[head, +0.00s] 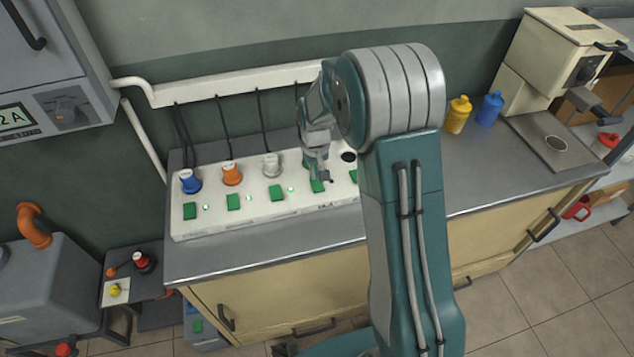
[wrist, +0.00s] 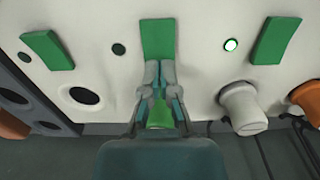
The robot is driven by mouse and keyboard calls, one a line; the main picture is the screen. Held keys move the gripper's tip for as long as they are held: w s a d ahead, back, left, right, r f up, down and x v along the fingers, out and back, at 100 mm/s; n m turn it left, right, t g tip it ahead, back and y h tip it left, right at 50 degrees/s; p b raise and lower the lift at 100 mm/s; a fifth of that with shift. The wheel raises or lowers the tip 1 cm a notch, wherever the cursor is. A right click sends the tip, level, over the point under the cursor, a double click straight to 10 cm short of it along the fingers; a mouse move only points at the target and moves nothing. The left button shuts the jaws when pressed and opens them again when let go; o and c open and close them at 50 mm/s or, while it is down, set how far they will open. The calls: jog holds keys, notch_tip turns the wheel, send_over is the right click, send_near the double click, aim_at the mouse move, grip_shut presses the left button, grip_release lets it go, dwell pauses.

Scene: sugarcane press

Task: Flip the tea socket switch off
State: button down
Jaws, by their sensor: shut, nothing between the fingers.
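A white socket panel (head: 240,218) lies on the counter with a row of green rocker switches. My gripper (head: 322,178) is shut and empty, over the fourth switch from the left (head: 317,187). In the wrist view, the closed fingertips (wrist: 158,66) are at the near end of that switch (wrist: 158,38); contact is unclear. A green plug (wrist: 160,115) shows behind the fingers. The small light beside this switch (wrist: 118,48) is dark. The light by the neighbouring switch (wrist: 231,45) is lit. No readable label shows which socket is for tea.
Blue (head: 190,181), orange (head: 232,174) and white (head: 271,165) plugs stand in the panel, with black cords behind. An empty round socket (wrist: 85,95) is beside the gripper. Yellow (head: 457,114) and blue (head: 489,109) bottles stand right of my arm.

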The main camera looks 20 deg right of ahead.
jog(key=shift+f, duration=0.45)
dwell(0.3)
jog(key=shift+r, duration=3.5)
jog(key=shift+s+r, duration=0.1)
jog(key=shift+r, duration=0.2)
jog(key=s+r+t, duration=0.2)
jog(key=s+r, duration=0.4)
jog(key=r, duration=0.3)
jog(key=s+r+t, duration=0.1)
jog(key=s+r, duration=0.2)
jog(key=s, duration=0.7)
jog(key=s+r+t, duration=0.2)
jog(key=s+r, duration=0.2)
jog(key=s, duration=0.7)
jog(key=shift+s+r+t, duration=0.25)
jog(key=shift+r+t, duration=0.05)
